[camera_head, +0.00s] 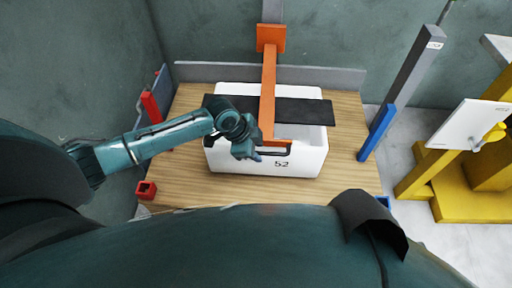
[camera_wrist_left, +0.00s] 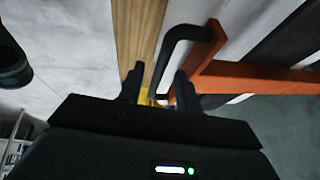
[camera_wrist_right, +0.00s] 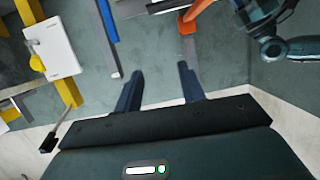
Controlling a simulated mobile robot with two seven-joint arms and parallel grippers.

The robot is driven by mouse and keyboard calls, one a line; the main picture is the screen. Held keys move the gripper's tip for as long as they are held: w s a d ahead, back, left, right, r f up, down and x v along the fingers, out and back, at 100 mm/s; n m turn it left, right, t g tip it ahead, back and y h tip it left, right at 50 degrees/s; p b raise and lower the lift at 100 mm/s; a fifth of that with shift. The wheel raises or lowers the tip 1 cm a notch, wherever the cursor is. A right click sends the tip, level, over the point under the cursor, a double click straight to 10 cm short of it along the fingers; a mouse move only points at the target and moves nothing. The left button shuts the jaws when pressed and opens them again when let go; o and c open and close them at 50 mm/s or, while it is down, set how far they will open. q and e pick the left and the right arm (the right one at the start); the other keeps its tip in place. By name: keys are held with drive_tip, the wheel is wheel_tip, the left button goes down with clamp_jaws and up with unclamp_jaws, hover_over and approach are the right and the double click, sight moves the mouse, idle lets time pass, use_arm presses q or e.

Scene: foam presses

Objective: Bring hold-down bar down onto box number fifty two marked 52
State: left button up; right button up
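The white box marked 52 (camera_head: 302,164) stands on a wooden table, its number facing me. The orange hold-down bar (camera_head: 269,85) reaches forward over it from a rear post, with a black board (camera_head: 305,112) across it. I cannot tell whether the board touches the box. A black handle is at the bar's front end, seen in the left wrist view (camera_wrist_left: 176,40). My left gripper (camera_head: 254,155) is at this handle. In the left wrist view its fingers (camera_wrist_left: 158,80) are apart, with the handle between or just beyond them. My right gripper (camera_wrist_right: 158,80) is open and empty.
A blue-sleeved grey post (camera_head: 377,133) stands right of the table. Beyond it is a yellow stand (camera_head: 468,185) with a white panel (camera_head: 468,126). A red-sleeved post (camera_head: 151,106) and a red socket (camera_head: 146,189) are at the table's left. Table front is clear.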

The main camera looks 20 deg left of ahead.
use_arm(q)
drive_tip(key=p+v, duration=0.3)
drive_tip(key=v, duration=1)
drive_tip(key=shift+p, duration=0.35)
use_arm(e)
drive_tip(key=shift+m+t, duration=0.4)
drive_tip(key=shift+m, duration=0.4)
drive_tip(key=r, duration=0.1)
drive_tip(key=d+r, duration=0.1)
drive_tip(key=s+r, duration=0.1)
drive_tip(key=r, duration=0.1)
drive_tip(key=shift+d+r, duration=0.1)
drive_tip(key=shift+d, duration=0.3)
drive_tip(key=shift+h, duration=0.3)
drive_tip(key=shift+a, duration=0.1)
